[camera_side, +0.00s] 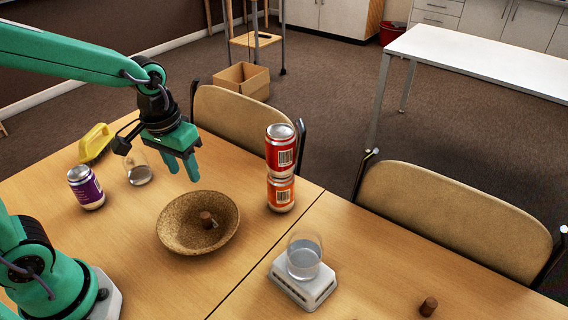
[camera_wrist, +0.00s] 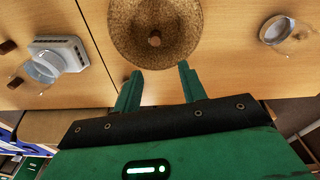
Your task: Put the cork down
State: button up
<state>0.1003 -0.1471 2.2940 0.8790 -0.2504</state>
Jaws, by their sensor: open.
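A brown cork (camera_side: 207,218) is inside the speckled cork-coloured bowl (camera_side: 170,228), near its middle. In the wrist view the cork (camera_wrist: 154,39) also shows inside the bowl (camera_wrist: 124,22). My gripper (camera_side: 181,177) is above the table, higher than the bowl and behind it in the side view. Its two fingers (camera_wrist: 160,71) are apart with nothing between them, clear of the cork. A second brown cork (camera_side: 428,306) is on the table at the lower right.
A red can (camera_side: 281,150) is stacked on an orange can (camera_side: 281,196) right of the bowl. A glass (camera_side: 304,258) stands on a white scale (camera_side: 302,289). A purple can (camera_side: 86,190), another glass (camera_side: 139,173) and a yellow object (camera_side: 95,143) are to the left.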

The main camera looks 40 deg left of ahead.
jog(key=s+a+r+m+t, duration=0.1)
jog(key=s+a+r+t, duration=0.2)
jog(key=s+r, duration=0.4)
jog(key=shift+s+r+m+t, duration=0.4)
jog(key=shift+r+t, duration=0.05)
jog(key=shift+t, duration=0.15)
jog(key=shift+o, duration=0.7)
jog(key=shift+r, duration=0.1)
